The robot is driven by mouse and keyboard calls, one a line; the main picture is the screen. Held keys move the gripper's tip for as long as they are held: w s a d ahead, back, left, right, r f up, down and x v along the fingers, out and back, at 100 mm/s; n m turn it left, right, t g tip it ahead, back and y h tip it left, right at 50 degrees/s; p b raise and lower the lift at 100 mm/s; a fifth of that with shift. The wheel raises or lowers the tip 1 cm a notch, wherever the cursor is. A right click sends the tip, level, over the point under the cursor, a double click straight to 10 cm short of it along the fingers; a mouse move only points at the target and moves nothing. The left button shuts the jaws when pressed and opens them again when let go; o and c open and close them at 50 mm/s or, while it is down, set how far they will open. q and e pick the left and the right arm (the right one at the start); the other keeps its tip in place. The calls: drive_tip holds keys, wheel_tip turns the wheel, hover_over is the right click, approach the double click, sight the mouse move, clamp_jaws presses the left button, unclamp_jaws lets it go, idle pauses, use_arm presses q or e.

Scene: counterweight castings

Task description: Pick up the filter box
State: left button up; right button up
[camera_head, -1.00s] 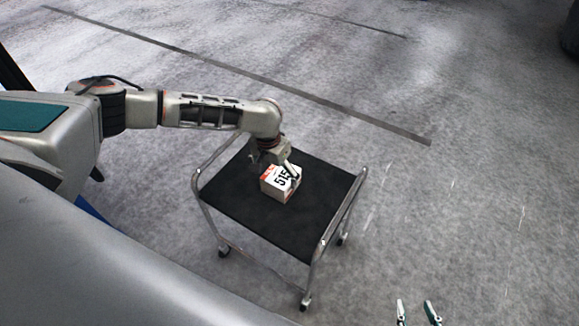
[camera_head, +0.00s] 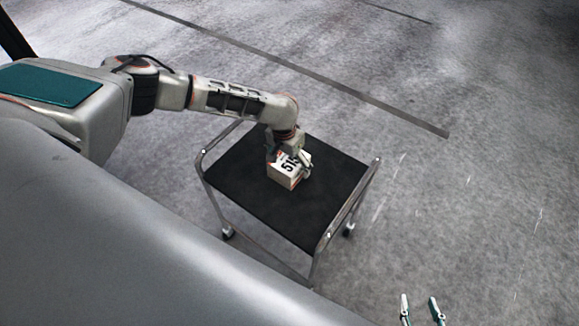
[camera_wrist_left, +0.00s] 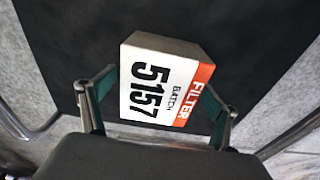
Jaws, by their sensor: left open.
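The filter box (camera_head: 285,172) is a small carton with a white and orange label. It rests on the black top of a cart (camera_head: 240,185). In the left wrist view the box (camera_wrist_left: 165,85) shows the word FILTER and the number 5157. My left gripper (camera_head: 290,163) is over the box, partly covering it in the head view. In the left wrist view the fingers of my left gripper (camera_wrist_left: 158,98) are spread apart, one on each side of the box's near part. Whether they touch it I cannot tell. Two fingertips of my right gripper (camera_head: 420,308) show at the bottom edge, apart from each other.
The cart has chrome rails (camera_head: 345,215) on its left and right sides and stands on castors. The black top around the box is bare. Grey floor with dark strips (camera_head: 300,75) surrounds the cart and looks clear.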

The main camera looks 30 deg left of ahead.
use_arm(q)
drive_tip(key=shift+r, duration=0.1)
drive_tip(key=c, duration=1.4)
drive_tip(key=shift+r, duration=0.1)
